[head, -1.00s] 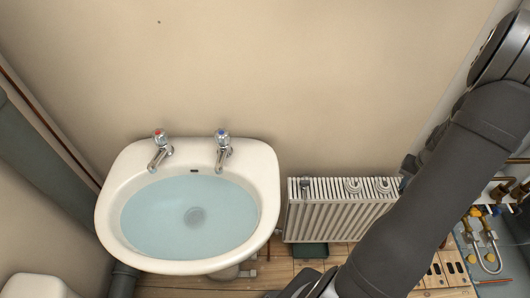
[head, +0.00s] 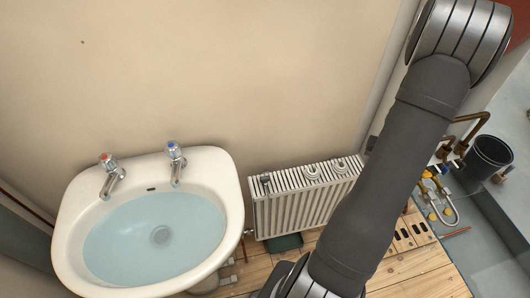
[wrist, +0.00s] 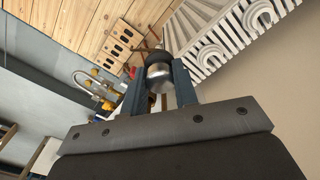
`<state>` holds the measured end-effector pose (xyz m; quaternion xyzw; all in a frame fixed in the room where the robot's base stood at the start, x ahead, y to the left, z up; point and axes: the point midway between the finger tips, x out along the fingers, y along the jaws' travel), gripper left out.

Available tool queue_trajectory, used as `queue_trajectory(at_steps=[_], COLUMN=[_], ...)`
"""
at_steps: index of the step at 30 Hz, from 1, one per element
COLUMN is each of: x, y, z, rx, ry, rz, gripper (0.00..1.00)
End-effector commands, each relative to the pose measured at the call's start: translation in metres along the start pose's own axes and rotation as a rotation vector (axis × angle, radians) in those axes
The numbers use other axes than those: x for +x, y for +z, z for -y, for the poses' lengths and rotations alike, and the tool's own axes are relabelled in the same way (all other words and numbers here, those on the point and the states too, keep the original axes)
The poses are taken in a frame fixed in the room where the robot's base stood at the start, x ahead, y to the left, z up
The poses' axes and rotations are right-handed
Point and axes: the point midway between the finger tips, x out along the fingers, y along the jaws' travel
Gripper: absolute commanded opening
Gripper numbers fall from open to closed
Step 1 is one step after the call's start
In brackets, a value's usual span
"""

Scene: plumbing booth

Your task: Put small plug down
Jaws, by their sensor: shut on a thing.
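My gripper (wrist: 160,90) is shut on the small plug (wrist: 158,72), which has a shiny metal body and a dark rim at its far end. The plug is held between the two fingertips in the wrist view, with the floor and radiator behind it. I cannot tell its height above the floor. In the head view my arm crosses the right side and the gripper and plug are out of sight.
A basin of water (head: 206,178) with two taps stands at left, beside a white radiator (head: 306,200). A slotted wooden block (head: 416,229) lies on the wooden floor (head: 430,283). Hoses with yellow fittings (head: 440,195) and a dark bucket (head: 488,155) are at right.

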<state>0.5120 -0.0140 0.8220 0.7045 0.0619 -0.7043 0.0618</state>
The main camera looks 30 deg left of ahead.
Motion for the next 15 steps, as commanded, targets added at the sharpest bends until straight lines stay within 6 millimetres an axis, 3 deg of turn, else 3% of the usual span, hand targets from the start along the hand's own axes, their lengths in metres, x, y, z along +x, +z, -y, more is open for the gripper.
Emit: queue_trajectory(at_steps=[5,15], x=[-0.018,-0.063], y=[-0.007,0.0], z=[0.048,0.174], rx=[-0.146,-0.541], ry=[0.0,0.0], rz=[-0.003,-0.004], gripper=[0.0,0.0])
